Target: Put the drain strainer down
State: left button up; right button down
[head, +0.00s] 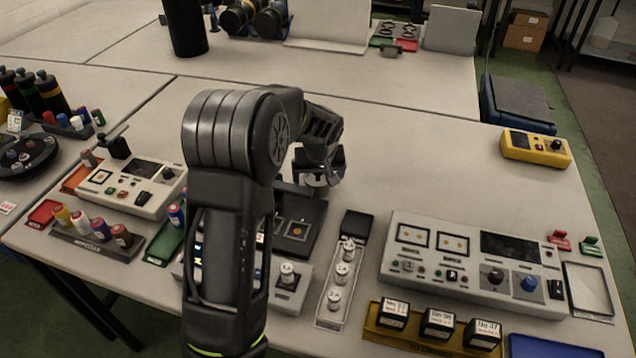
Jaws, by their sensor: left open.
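My left gripper (319,172) points down over the middle of the table, just behind a dark tray (312,232). Its jaws are open. A small round pale-grey metallic piece, which looks like the drain strainer (321,181), shows at the fingertips. Whether it touches the fingers or the table I cannot tell. My left arm covers part of the dark tray and the devices left of it. My right gripper is not in view.
A large control panel (470,262) stands right, with labelled black boxes (437,326) in front. A rack with several small knobs (341,272) lies nearer. A white device (133,186) is left. A yellow meter (536,148) sits back right. The table behind the gripper is clear.

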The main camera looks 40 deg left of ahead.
pick_arm(q)
jog(key=c, duration=1.7)
jog(key=shift+r+b, duration=0.3)
jog(key=shift+r, duration=4.7)
